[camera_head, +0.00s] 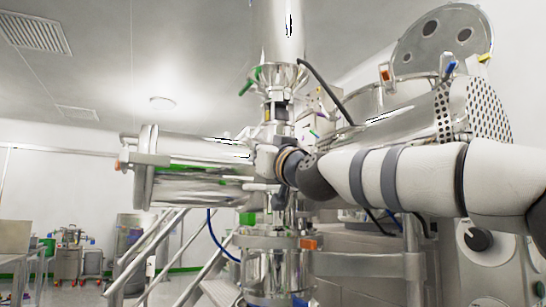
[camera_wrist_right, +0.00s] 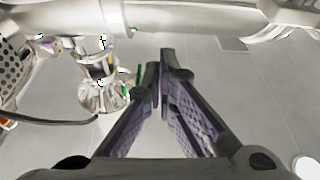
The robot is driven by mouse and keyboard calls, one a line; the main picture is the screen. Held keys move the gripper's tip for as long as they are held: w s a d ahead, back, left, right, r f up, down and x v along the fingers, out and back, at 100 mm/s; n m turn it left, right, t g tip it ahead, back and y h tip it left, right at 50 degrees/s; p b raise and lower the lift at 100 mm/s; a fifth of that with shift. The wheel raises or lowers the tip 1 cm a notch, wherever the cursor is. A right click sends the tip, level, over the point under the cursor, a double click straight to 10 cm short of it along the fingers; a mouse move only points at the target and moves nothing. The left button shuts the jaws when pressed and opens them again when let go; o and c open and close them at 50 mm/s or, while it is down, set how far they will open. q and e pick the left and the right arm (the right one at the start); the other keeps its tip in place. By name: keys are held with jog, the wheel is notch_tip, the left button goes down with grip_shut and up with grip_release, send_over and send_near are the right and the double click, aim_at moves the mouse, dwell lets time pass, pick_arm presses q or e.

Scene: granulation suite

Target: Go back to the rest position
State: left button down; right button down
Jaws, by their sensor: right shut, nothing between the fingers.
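My right arm reaches in from the right of the head view. Its right gripper (camera_head: 264,164) lies in front of the middle of the steel machine (camera_head: 190,172), partly lost against the shiny metal. In the right wrist view its two fingers (camera_wrist_right: 160,68) come together at the tips, with nothing between them. I cannot tell how far the fingers are from the steel. My left gripper is not in the head view.
A perforated steel drum (camera_head: 445,112) and a round open lid (camera_head: 440,38) stand behind my right arm. A stair rail (camera_head: 160,240) rises at the lower left. Carts and a bench stand far left. Open floor lies at the lower left.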

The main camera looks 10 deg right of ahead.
jog(key=v, duration=0.9)
jog(key=w+f+m+g+h, duration=0.1)
jog(key=w+f+g, duration=0.15)
jog(key=f, duration=1.05)
jog(key=w+f+g+h, duration=0.1)
jog(key=f+g, duration=0.2)
jog(key=f, duration=1)
jog(key=s+d+f+m+g+h, duration=0.1)
jog(key=s+f+g, duration=0.35)
jog(key=f, duration=1.05)
jog(key=s+d+f+g+h, duration=0.15)
jog(key=s+f, duration=0.55)
jog(key=f, duration=0.9)
jog(key=s+d+f+m+g, duration=0.1)
jog(key=s+d+f+g, duration=0.25)
jog(key=s+f, duration=0.8)
jog(key=s+d+f+g+h, duration=0.1)
jog(key=s+d+f+g, duration=0.1)
jog(key=s, duration=0.8)
jog(key=s+d+f+m+g+h, duration=0.1)
jog(key=s+d+f+g, duration=0.1)
jog(key=s, duration=0.8)
jog(key=s+d+f+g+h, duration=0.1)
jog(key=s+d+f+g, duration=0.1)
jog(key=s, duration=0.9)
jog(key=d+g, duration=0.1)
jog(key=d, duration=0.1)
jog(key=shift+d+f+m+g+p, duration=0.35)
jog(key=shift+f+m+g, duration=0.05)
